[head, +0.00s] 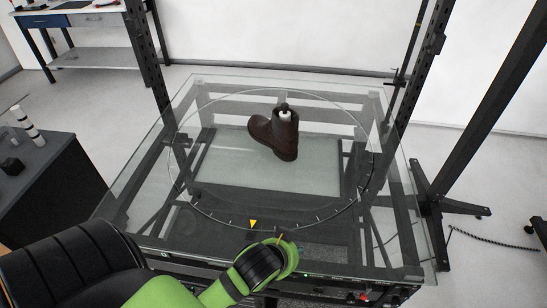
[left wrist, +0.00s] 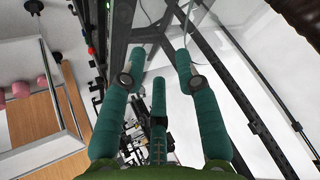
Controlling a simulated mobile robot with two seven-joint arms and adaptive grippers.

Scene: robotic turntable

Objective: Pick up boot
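A dark brown boot (head: 284,142) stands on the round glass turntable (head: 215,205), with a small white piece showing at its top. My left gripper (head: 289,252) is at the front edge of the turntable in the head view, nearer to me than the boot and apart from it. Its fingertips are hard to see there. In the left wrist view, the left gripper (left wrist: 160,62) has its teal fingers spread, with nothing between them. A dark brown shape, seemingly the boot (left wrist: 298,14), is cut off at that view's upper right corner. My right gripper is in neither view.
A yellow marker (head: 253,223) sits at the turntable's front rim. Black uprights (head: 150,55) stand behind it on both sides. A dark cabinet (head: 50,185) with a striped post (head: 28,125) is at the left. The glass around the boot is clear.

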